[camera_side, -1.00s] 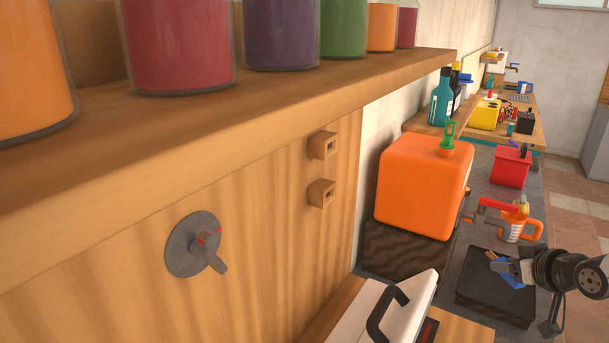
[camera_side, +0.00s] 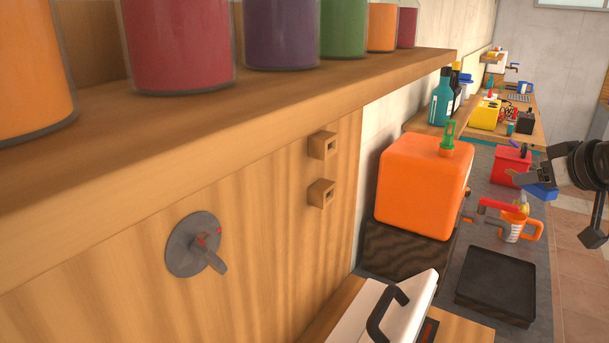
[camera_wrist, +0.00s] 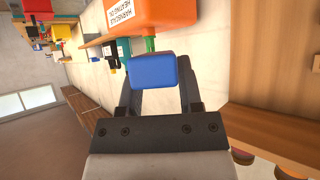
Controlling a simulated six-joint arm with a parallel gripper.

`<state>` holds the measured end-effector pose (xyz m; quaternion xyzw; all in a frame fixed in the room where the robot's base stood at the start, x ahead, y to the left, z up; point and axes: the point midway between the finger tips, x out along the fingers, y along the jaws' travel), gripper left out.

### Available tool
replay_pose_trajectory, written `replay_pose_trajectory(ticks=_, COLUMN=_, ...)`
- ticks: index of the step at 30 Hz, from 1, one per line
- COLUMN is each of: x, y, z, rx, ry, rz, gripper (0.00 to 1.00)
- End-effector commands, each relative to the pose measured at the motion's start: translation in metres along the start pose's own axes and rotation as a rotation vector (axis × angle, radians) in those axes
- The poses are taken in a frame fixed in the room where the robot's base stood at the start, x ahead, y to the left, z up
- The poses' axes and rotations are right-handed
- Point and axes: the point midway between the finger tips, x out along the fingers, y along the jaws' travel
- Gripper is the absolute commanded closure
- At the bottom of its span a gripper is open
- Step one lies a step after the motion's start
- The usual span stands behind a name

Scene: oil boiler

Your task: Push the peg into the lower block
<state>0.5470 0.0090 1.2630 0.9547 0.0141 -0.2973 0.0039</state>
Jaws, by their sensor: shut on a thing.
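My gripper (camera_side: 528,184) is at the right of the side view, raised above the counter, shut on a blue block-shaped piece (camera_side: 543,192). In the wrist view the blue piece (camera_wrist: 153,75) sits between my fingertips and hides what lies beyond it. I take it as the peg or its handle; no separate peg shaft can be made out. The lower block (camera_side: 320,193), a small wooden cube with a square hole, is fixed on the wooden panel at left. A matching upper block (camera_side: 323,145) sits above it. My gripper is far to the right of both.
An orange tank (camera_side: 425,185) with a green cap stands between my gripper and the panel. A black tray (camera_side: 497,285) is empty. A measuring jug (camera_side: 518,228) and red container (camera_side: 510,165) stand near my gripper. A shelf (camera_side: 250,75) with jars overhangs the blocks.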

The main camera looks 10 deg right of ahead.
Motion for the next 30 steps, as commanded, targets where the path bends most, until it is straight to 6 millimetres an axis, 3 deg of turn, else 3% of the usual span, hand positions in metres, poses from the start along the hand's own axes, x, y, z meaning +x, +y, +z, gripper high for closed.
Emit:
replay_pose_trajectory(ticks=20, x=0.026, y=-0.075, z=-0.012, rx=-0.145, ry=0.001, rz=-0.215, gripper=1.00)
replay_pose_trajectory(ticks=26, x=0.034, y=-0.115, z=-0.016, rx=-0.221, ry=0.001, rz=-0.326, gripper=1.00)
replay_pose_trajectory(ticks=30, x=0.039, y=-0.153, z=-0.021, rx=-0.293, ry=0.002, rz=-0.430, gripper=1.00)
